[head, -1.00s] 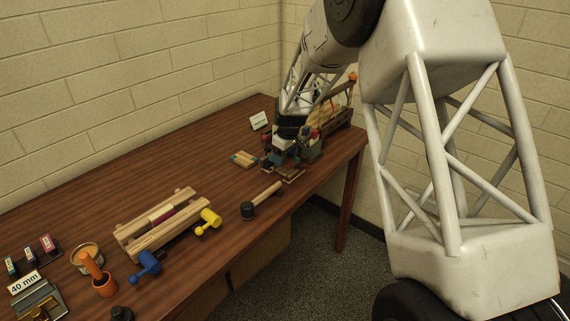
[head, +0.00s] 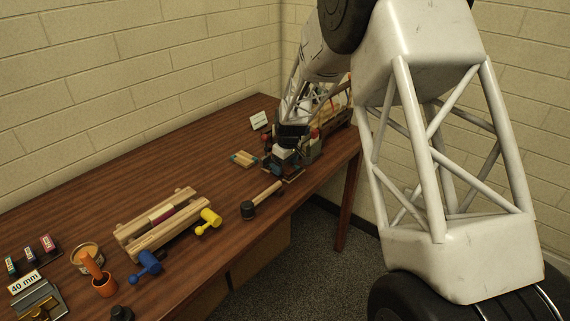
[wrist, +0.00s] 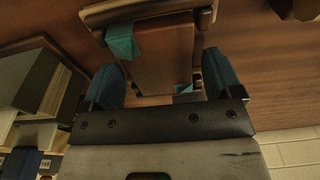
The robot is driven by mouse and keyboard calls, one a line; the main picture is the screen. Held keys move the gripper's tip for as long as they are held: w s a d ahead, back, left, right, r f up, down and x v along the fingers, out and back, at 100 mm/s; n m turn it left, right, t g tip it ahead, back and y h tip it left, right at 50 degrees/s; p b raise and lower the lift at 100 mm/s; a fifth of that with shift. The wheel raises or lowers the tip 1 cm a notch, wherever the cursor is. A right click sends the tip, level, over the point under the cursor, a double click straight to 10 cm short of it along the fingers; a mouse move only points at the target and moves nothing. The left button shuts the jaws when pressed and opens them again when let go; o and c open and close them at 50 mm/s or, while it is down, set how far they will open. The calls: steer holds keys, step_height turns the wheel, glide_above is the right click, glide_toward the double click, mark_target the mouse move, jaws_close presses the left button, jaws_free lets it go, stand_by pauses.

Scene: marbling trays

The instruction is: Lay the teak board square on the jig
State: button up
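In the wrist view, the two blue fingers of my gripper (wrist: 163,70) stand wide apart, with no clear contact on anything. A brown wooden panel (wrist: 165,55) shows between and beyond them, with a dark-edged wooden bar across its far end and a teal patch at its upper left corner. I cannot tell whether this panel is the teak board or part of the jig. In the head view, my gripper (head: 287,160) is low over the right end of the table, and my arm hides most of what lies beneath it.
A dark-headed mallet (head: 262,200) lies near the table's front edge. A small wooden piece (head: 243,158) and a white card (head: 259,120) are left of my gripper.

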mark_target(289, 168)
steer(key=shift+o, duration=0.2)
steer(key=shift+r, duration=0.15)
step_height(289, 168, up, 12)
steer(key=s+d, duration=0.1)
stand_by(0.7)
steer(key=shift+s, duration=0.1)
stand_by(0.6)
steer(key=s+d+r+m, duration=0.25)
steer(key=s+r, duration=0.35)
steer(key=s, duration=0.5)
steer(key=s+d+r+m, duration=0.25)
steer(key=s+r, duration=0.45)
steer(key=s, duration=0.5)
steer(key=s+d+m, duration=0.2)
steer(key=s, duration=1.1)
steer(key=s+d+f+m+t+h, duration=0.1)
steer(key=s+d+m, duration=0.1)
steer(key=s, duration=1.2)
steer(key=shift+s+t, duration=0.3)
